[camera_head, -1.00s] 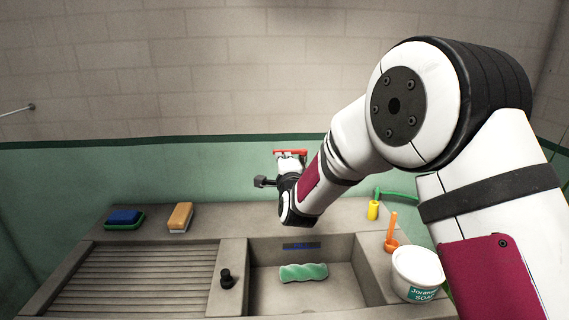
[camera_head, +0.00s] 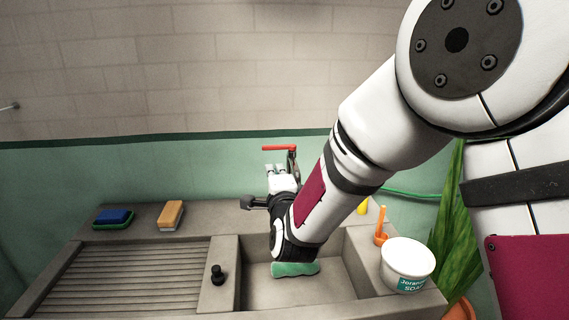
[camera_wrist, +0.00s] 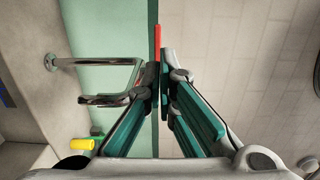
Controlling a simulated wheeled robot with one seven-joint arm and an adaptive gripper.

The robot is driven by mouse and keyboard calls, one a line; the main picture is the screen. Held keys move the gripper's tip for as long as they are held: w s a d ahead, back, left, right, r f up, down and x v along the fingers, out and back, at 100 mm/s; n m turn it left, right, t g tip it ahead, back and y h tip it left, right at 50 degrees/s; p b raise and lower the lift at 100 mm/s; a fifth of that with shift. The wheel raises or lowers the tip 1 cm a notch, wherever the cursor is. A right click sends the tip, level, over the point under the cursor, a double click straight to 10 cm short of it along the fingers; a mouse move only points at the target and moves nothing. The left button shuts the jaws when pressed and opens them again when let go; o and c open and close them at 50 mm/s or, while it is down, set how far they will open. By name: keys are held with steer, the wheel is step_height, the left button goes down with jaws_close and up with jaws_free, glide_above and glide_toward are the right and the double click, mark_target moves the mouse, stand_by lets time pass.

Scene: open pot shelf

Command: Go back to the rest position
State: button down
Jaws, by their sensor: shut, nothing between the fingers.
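My gripper (camera_head: 276,168) is in front of the green wall band, above the back of the sink. In the wrist view my gripper (camera_wrist: 161,72) has its fingers together with no object between them. My arm reaches in from the right and hides part of the sink.
A red bar (camera_head: 279,148) shows just beyond my fingertips, near a metal pipe (camera_wrist: 110,98). The sink basin (camera_head: 262,292) holds a green cloth-like piece (camera_head: 295,269). A blue sponge (camera_head: 114,215), an orange sponge (camera_head: 171,213), a white soap tub (camera_head: 407,259) and a plant (camera_head: 455,240) stand around.

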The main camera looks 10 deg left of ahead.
steer(key=s+d+r+n+g+h, duration=0.1)
steer(key=s+d+r+n+g, duration=0.25)
steer(key=s+d, duration=0.4)
steer(key=s+d+r+n+g+h, duration=0.25)
steer(key=s+d+n, duration=0.2)
steer(key=d, duration=0.65)
steer(key=s+d+f+n+g, duration=0.1)
steer(key=s+d, duration=0.3)
steer(key=s, duration=0.4)
steer(key=s+d+f+n+g+h, duration=0.1)
steer(key=s+d+n+g, duration=0.2)
steer(key=s, duration=0.6)
steer(key=s+d+f+n+g+h, duration=0.1)
steer(key=s+d+n+g, duration=0.1)
steer(key=s+d, duration=0.5)
steer(key=shift+s+f+g+p, duration=0.2)
steer(key=shift+s+g+p, duration=0.2)
steer(key=shift+s, duration=0.35)
steer(key=shift+d, duration=0.1)
